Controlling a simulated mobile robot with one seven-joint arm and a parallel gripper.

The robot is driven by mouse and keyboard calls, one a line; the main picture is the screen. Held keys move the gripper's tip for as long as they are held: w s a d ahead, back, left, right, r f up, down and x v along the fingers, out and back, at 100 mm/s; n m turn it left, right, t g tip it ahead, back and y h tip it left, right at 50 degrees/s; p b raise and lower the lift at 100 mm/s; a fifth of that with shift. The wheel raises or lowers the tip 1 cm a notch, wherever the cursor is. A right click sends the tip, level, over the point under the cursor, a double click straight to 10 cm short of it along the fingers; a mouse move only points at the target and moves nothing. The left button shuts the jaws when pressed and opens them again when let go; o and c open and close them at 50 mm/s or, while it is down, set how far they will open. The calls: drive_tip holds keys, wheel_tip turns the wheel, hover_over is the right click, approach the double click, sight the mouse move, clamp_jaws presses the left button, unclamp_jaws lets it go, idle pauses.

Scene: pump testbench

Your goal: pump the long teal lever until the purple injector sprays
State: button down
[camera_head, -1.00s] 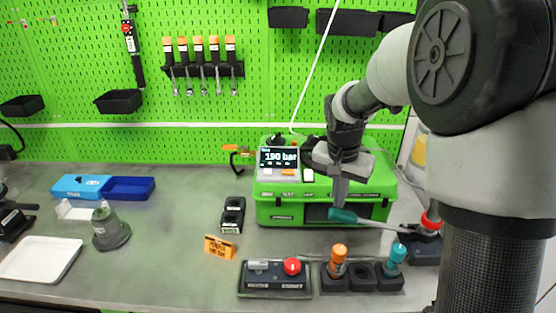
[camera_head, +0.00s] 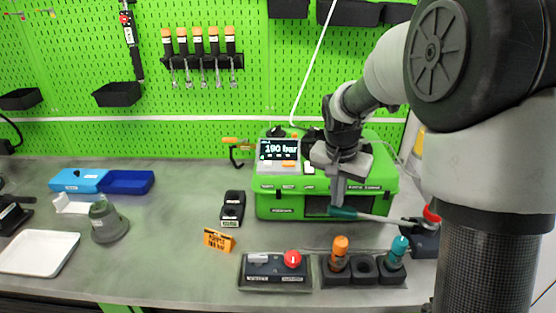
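The long lever with its teal handle (camera_head: 343,212) lies nearly level in front of the green case, its rod running right to a dark base (camera_head: 424,240). My gripper (camera_head: 337,203) points down, with its fingertips at the teal handle. They seem to touch it, but I cannot tell whether they close around it or rest on top. The display (camera_head: 278,149) on the green case (camera_head: 290,204) reads 190 bar. I cannot make out a purple injector or any spray.
In front of the lever, a black holder (camera_head: 363,271) carries orange-topped and teal-topped pieces beside a control box with a red button (camera_head: 293,259). An orange sign (camera_head: 219,240) and a black block (camera_head: 232,209) stand left.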

drive_tip(key=shift+d+r+p, duration=0.25)
drive_tip(key=shift+r+p, duration=0.85)
drive_tip(key=shift+r, duration=0.1)
drive_tip(key=shift+r, duration=0.1)
drive_tip(key=shift+r+p, duration=2)
drive_tip(key=shift+r, duration=0.9)
drive_tip(key=s+r+n+t, duration=0.2)
drive_tip(key=s+r, duration=0.6)
drive_tip(key=s, duration=0.2)
drive_tip(key=s+r+n+t+y, duration=0.1)
drive_tip(key=s+n, duration=0.3)
drive_tip(key=s, duration=1)
drive_tip(key=shift+s+r+t, duration=0.3)
drive_tip(key=shift+s+r, duration=0.1)
drive_tip(key=shift+r, duration=0.05)
